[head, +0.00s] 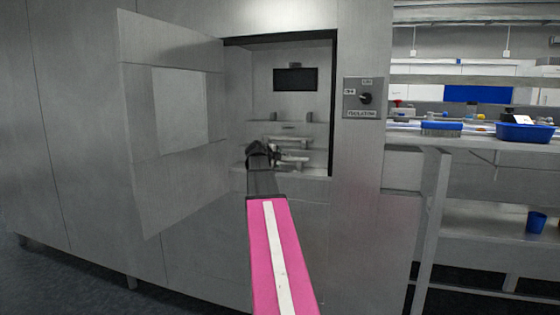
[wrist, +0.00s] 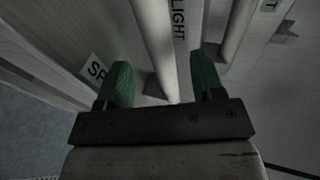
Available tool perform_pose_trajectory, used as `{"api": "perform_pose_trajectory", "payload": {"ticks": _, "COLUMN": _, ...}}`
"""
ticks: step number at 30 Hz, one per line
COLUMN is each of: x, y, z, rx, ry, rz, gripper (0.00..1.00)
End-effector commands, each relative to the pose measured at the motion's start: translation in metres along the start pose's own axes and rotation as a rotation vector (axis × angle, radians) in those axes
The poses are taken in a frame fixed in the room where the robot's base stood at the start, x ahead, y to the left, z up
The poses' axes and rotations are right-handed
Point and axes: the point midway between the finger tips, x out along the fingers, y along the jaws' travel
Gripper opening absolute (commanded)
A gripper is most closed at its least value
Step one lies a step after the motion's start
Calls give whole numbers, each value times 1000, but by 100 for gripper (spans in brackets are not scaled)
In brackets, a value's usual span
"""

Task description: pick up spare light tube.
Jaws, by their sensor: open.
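A pale light tube (wrist: 152,45) runs between the two green fingers of my gripper (wrist: 161,76) in the wrist view. The fingers are open, one on each side of the tube, with a gap visible at the right finger. A label reading "LIGHT" lies just right of this tube, and a partly hidden label starting "SP" lies left of the left finger. A second pale tube (wrist: 239,28) lies further right, outside the fingers. In the head view my gripper (head: 274,156) is inside the open cabinet (head: 325,105), at its lower part, and partly hides the tubes there.
The cabinet door (head: 140,150) stands open on the left. A rotary switch (head: 365,98) is on the panel right of the opening.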

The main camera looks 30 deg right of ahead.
Motion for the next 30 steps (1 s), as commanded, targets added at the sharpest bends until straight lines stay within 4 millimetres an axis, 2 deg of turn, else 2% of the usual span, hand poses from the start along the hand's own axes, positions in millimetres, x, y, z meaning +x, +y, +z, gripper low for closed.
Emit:
{"api": "perform_pose_trajectory", "payload": {"ticks": 1, "x": 10, "y": -2, "z": 2, "rx": 0, "ry": 0, "rz": 0, "gripper": 61}}
{"api": "perform_pose_trajectory", "payload": {"ticks": 5, "x": 24, "y": -2, "z": 1, "rx": 0, "ry": 0, "rz": 0, "gripper": 61}}
{"api": "perform_pose_trajectory", "payload": {"ticks": 12, "x": 26, "y": -1, "z": 0, "rx": 0, "ry": 0, "rz": -1, "gripper": 61}}
{"api": "perform_pose_trajectory", "payload": {"ticks": 13, "x": 26, "y": -1, "z": 0, "rx": 0, "ry": 0, "rz": -1, "gripper": 55}}
{"api": "perform_pose_trajectory", "payload": {"ticks": 15, "x": 26, "y": -1, "z": 0, "rx": 0, "ry": 0, "rz": -1, "gripper": 32}}
{"api": "perform_pose_trajectory", "payload": {"ticks": 17, "x": 26, "y": -1, "z": 0, "rx": 0, "ry": 0, "rz": 0, "gripper": 13}}
{"api": "perform_pose_trajectory", "payload": {"ticks": 18, "x": 26, "y": -1, "z": 0, "rx": 0, "ry": 0, "rz": 0, "gripper": 6}}
{"api": "perform_pose_trajectory", "payload": {"ticks": 30, "x": 26, "y": 0, "z": 0, "rx": 0, "ry": 0, "rz": 0, "gripper": 3}}
